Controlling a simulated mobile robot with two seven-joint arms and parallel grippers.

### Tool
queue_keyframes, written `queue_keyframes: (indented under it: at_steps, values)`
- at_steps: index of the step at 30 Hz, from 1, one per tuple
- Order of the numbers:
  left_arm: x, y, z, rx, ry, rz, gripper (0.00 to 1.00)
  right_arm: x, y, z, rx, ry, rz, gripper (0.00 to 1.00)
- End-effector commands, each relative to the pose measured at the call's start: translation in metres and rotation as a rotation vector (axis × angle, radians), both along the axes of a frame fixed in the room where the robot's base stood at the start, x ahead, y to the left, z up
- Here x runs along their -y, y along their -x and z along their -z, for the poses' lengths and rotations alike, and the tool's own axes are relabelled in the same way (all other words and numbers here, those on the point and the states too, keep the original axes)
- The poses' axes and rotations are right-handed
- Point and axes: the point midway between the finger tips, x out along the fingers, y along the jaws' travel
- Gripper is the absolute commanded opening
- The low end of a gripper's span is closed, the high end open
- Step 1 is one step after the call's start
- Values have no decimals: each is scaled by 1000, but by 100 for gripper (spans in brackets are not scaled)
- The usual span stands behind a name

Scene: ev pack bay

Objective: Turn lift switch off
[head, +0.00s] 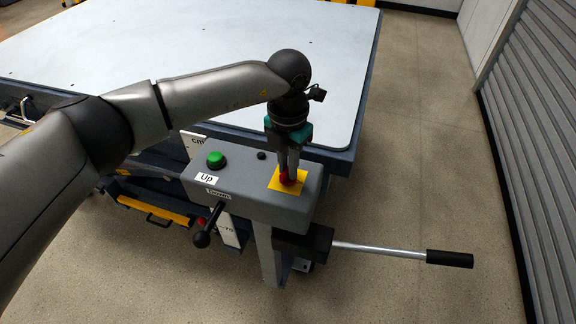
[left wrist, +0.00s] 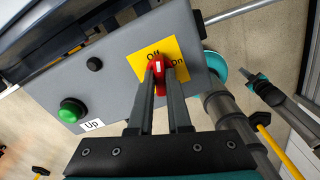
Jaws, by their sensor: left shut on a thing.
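The lift switch is a red knob (left wrist: 160,68) on a yellow plate (left wrist: 181,54) marked "Off" and "On", on top of a grey control box (head: 256,207). In the left wrist view the knob has a white mark, with "Off" just beyond it and "On" to its right. My left gripper (head: 288,176) points down over the yellow plate. Its two fingers are shut on the red knob, one on each side, and hide part of it. A dark gripper-like part, probably of my right arm (left wrist: 272,95), shows at the right of the left wrist view; its jaws are unclear.
A green button (head: 216,159) labelled "Up" and a small black knob (head: 261,155) sit on the box. A black-knobbed lever (head: 205,232) is on its front, near "Down". A bar with a black grip (head: 449,258) sticks out right. A large pale tabletop (head: 200,50) lies behind.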

Motion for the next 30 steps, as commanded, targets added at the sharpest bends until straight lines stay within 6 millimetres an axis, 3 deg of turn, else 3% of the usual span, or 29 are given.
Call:
queue_keyframes:
  at_steps: [12,30]
  values:
    - [0,-1,-1,3,2,-270,0,0,0,3,0,0,0,0]
    - [0,-1,-2,3,3,-348,0,0,0,4,1,0,0,0]
